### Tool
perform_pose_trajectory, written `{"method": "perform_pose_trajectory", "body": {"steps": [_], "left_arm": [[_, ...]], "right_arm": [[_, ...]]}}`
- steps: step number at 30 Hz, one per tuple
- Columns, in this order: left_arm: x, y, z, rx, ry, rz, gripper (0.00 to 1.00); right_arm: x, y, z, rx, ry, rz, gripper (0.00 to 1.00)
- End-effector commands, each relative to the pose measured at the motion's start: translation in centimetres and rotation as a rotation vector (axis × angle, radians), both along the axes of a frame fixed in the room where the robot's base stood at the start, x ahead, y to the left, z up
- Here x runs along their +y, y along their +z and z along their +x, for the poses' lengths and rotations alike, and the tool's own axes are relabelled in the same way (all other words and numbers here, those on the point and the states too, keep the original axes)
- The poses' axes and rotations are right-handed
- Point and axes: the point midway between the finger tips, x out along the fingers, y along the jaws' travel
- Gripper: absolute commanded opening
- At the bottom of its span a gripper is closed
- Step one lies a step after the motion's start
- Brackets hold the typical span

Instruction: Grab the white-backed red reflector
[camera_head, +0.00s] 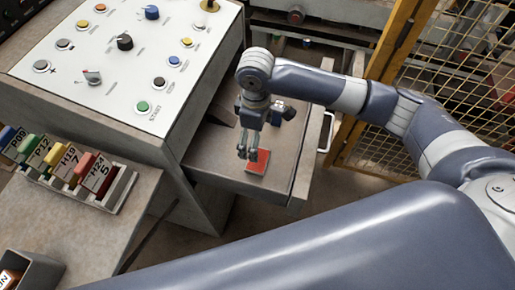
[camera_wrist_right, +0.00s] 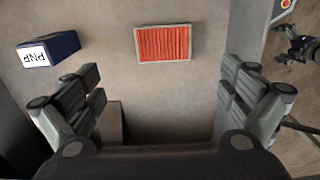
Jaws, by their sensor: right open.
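The reflector (camera_head: 257,161) lies flat in an open grey drawer, a small red rectangle with a pale border. In the right wrist view the reflector (camera_wrist_right: 163,43) shows its ribbed red face up, ahead of the fingers and roughly midway between them. My right gripper (camera_head: 249,153) hangs over the drawer, just above and beside the reflector in the head view. In the right wrist view the right gripper (camera_wrist_right: 163,98) has its fingers wide apart with nothing between them. The reflector's back is hidden. My left gripper is not in view.
A dark blue block labelled PNP (camera_wrist_right: 48,50) lies in the drawer (camera_head: 225,178) left of the reflector in the wrist view. A control panel (camera_head: 120,60) with buttons stands left of the drawer. A yellow-framed mesh fence (camera_head: 460,40) is behind my right arm. Labelled colored blocks (camera_head: 72,165) stand at far left.

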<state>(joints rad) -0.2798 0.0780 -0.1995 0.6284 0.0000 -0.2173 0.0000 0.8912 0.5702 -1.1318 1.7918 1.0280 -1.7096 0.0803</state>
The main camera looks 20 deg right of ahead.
Motion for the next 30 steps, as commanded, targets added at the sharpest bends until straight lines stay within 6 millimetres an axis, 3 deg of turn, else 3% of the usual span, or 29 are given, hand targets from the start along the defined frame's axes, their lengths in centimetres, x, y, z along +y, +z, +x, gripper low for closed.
{"method": "perform_pose_trajectory", "body": {"steps": [6,13,17,22,30], "left_arm": [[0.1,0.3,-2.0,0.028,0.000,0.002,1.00],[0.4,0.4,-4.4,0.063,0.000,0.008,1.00],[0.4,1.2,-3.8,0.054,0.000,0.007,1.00],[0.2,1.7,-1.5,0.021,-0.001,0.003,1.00],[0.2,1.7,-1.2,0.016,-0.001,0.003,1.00]], "right_arm": [[0.0,-3.5,-0.2,0.005,0.000,-0.002,0.98],[-0.1,-5.3,-0.2,0.003,0.000,-0.001,0.98],[-0.4,-7.0,-0.4,0.004,0.000,-0.002,0.98],[-0.4,-9.4,-0.4,0.003,0.002,-0.002,0.98],[-0.5,-10.2,-0.4,0.000,0.002,-0.001,0.98]]}}
